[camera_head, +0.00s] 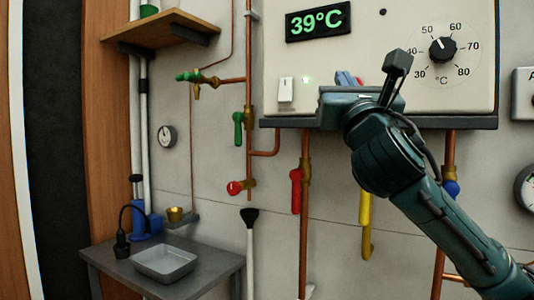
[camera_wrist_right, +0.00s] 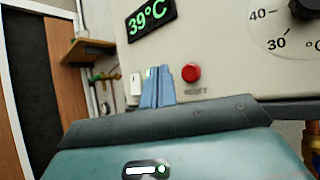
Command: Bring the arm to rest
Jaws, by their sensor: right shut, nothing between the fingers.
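My right arm comes in from the lower right in the head view. Its gripper (camera_head: 346,77) is up in front of the boiler panel (camera_head: 300,62), its blue fingers close together with nothing between them. In the right wrist view the blue fingers (camera_wrist_right: 157,86) are shut and empty, just left of the red reset button (camera_wrist_right: 191,73) in the picture. I cannot tell whether the fingertips touch the panel. My left gripper is not in view.
The panel has a green 39°C display (camera_head: 318,21), a white switch (camera_head: 286,89) and a dial (camera_head: 442,49). Below are copper pipes with red (camera_head: 296,190) and yellow (camera_head: 366,222) handles. A grey table (camera_head: 205,262) with a tray (camera_head: 165,263) stands lower left. A wooden shelf (camera_head: 160,28) is upper left.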

